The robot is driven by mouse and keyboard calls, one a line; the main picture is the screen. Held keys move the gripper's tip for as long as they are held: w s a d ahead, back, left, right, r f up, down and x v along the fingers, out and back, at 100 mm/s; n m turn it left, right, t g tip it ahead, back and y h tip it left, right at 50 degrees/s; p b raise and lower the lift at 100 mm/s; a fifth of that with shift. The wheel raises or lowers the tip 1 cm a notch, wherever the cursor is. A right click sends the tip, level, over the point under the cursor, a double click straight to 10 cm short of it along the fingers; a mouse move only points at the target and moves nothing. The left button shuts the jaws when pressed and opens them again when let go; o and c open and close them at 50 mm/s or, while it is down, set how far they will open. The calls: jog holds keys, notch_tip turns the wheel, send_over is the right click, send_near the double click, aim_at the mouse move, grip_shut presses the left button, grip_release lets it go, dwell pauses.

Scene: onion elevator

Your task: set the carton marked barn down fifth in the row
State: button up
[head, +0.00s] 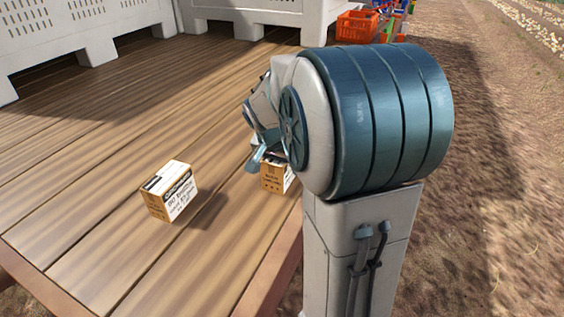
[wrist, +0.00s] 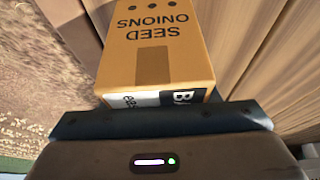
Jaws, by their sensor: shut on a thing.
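My gripper (wrist: 160,120) is shut on an orange-brown carton (wrist: 158,50) printed "SEED ONIONS". Its dark label shows "BA" in the wrist view, and the rest is cut off by the jaw. In the head view my gripper (head: 262,157) is partly hidden by my own arm. The held carton (head: 274,179) shows below it near the right edge of the wooden deck. I cannot tell whether it touches the boards. A second carton (head: 168,192), brown and white with black print, stands upright on the deck to the left, apart from the gripper.
The wooden deck (head: 110,150) is largely bare around the second carton. Large pale slatted bins (head: 150,15) stand along the back. An orange crate (head: 356,27) sits at the back right. Bare soil (head: 500,200) lies beyond the deck's right edge.

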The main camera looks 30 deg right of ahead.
jog(key=shift+f, duration=0.15)
jog(key=o, duration=1.3)
jog(key=shift+r, duration=0.35)
jog(key=v, duration=1.1)
jog(key=shift+s+a+r+b, duration=0.1)
jog(key=shift+a+b, duration=0.1)
jog(key=shift+b, duration=0.1)
jog(key=shift+s+a, duration=0.25)
jog(key=shift+s, duration=0.05)
jog(key=s+a+f+n+y, duration=0.1)
jog(key=s+a+f+n, duration=0.2)
jog(key=s, duration=0.2)
jog(key=s+a+f+n+y, duration=0.1)
jog(key=s+a+f+n, duration=0.2)
jog(key=s+n, duration=0.1)
jog(key=s+a+f+n+y, duration=0.1)
jog(key=s+a+f+n, duration=0.2)
jog(key=s, duration=0.3)
jog(key=shift+s+a+f, duration=0.4)
jog(key=shift+f, duration=0.05)
